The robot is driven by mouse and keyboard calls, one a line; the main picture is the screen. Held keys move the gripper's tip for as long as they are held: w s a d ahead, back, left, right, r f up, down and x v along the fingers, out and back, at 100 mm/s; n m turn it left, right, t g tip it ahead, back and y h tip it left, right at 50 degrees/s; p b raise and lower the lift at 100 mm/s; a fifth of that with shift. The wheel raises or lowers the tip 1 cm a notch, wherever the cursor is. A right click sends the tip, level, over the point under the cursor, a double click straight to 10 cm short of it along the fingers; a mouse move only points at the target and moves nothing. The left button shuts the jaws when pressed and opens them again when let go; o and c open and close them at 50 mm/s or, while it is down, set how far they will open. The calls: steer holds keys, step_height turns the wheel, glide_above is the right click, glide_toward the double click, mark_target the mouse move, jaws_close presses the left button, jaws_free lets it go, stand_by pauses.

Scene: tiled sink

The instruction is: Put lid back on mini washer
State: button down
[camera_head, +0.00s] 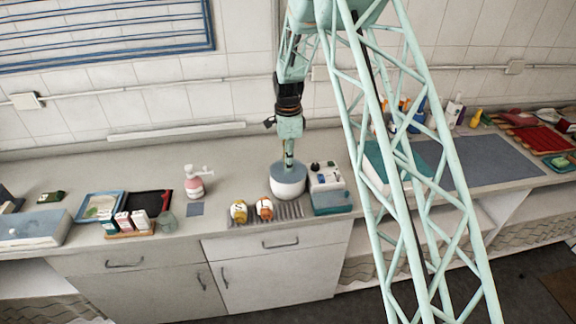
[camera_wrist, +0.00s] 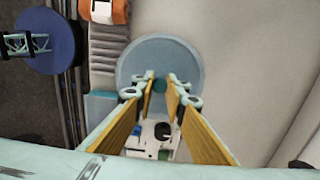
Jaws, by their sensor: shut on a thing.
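The mini washer (camera_head: 288,190) is a round white tub on the counter, left of a small control box. Its blue-grey round lid (camera_head: 277,170) shows on top of the tub, level as far as I can see. In the wrist view the lid (camera_wrist: 185,55) is a wide disc with a small teal knob (camera_wrist: 160,86) at its middle. My gripper (camera_head: 289,162) points straight down over the lid. Its fingers (camera_wrist: 161,88) are shut on the knob. The tub is hidden under the lid in the wrist view, and I cannot tell whether the lid is fully seated.
A white box with dials (camera_head: 327,177) stands close right of the washer. The wall is behind.

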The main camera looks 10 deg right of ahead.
stand_by(0.4)
steer(key=c, duration=2.1)
jaws_free()
steer(key=shift+r, duration=0.2)
steer(key=shift+r+p, duration=1)
steer(key=shift+r, duration=2.3)
steer(key=shift+c, duration=0.6)
jaws_close()
